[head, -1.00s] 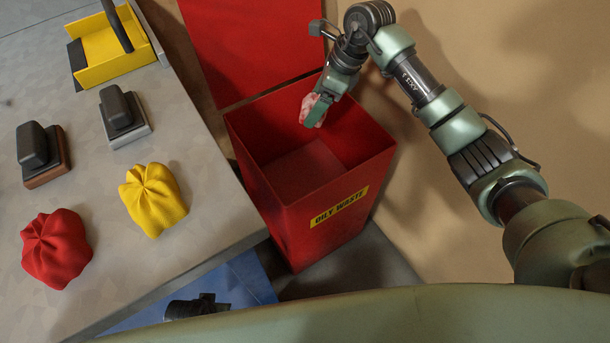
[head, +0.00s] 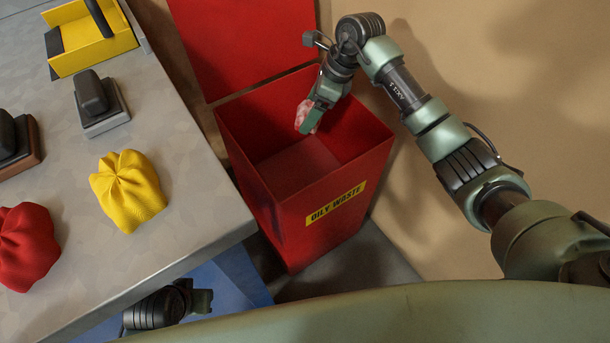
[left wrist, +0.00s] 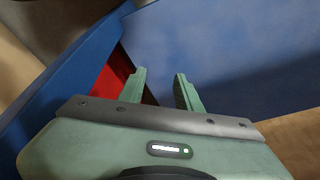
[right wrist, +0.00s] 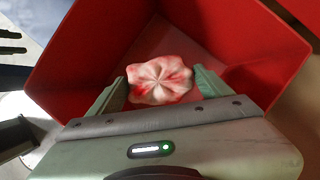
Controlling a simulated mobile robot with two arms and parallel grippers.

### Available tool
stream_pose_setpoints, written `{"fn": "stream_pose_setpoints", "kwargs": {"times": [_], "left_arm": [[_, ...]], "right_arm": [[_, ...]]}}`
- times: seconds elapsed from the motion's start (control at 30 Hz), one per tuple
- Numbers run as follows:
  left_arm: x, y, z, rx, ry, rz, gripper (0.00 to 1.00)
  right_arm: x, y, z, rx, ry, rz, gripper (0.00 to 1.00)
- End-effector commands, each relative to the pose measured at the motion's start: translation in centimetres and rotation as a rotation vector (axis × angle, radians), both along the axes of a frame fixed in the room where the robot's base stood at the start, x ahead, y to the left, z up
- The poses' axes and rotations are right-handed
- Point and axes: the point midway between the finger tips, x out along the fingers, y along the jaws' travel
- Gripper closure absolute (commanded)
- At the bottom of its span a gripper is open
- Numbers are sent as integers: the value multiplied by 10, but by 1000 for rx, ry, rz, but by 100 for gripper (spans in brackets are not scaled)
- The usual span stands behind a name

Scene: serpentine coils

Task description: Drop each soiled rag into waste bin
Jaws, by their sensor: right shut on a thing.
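The red waste bin (head: 295,216) stands open beyond the workbench, with a yellow "OILY WASTE" label. My right gripper (head: 308,115) is over the bin's opening. It is shut on a white rag with red stains (right wrist: 160,80), held between the fingertips. The rag (head: 303,122) is partly hidden by the gripper in the head view. A yellow bunched cloth (head: 128,190) and a red bunched cloth (head: 25,247) lie on the bench. My left gripper (left wrist: 160,88) is open and empty, with a blue surface beyond its fingers.
The grey workbench (head: 190,170) also holds a yellow tray (head: 95,55) and two dark-handled blocks, one on a grey base (head: 103,118), one on a brown base (head: 25,165). The bin's raised red lid (head: 240,45) stands behind it. A blue surface (head: 232,285) is below the bench edge.

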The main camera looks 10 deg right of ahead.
Motion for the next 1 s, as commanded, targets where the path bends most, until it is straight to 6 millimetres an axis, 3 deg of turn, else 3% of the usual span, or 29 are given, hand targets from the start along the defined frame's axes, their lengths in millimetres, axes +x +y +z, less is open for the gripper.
{"fn": "stream_pose_setpoints", "kwargs": {"times": [0.3, 0.7, 0.73, 0.8, 1.0], "left_arm": [[-5, 1, 33, -1, -19, 2, 66], [-6, 2, 40, 0, -20, 3, 66], [-6, 2, 40, 0, -20, 3, 66], [-6, 2, 40, 0, -20, 3, 66], [-6, 2, 40, -1, -21, 3, 66]], "right_arm": [[0, 0, -15, 0, 1, 0, 52], [0, 0, -16, 0, 1, 0, 52], [0, 0, -16, 0, 1, 0, 17], [0, 0, -16, 0, 1, 0, 0], [0, 0, -16, 0, 1, -1, 0]]}}
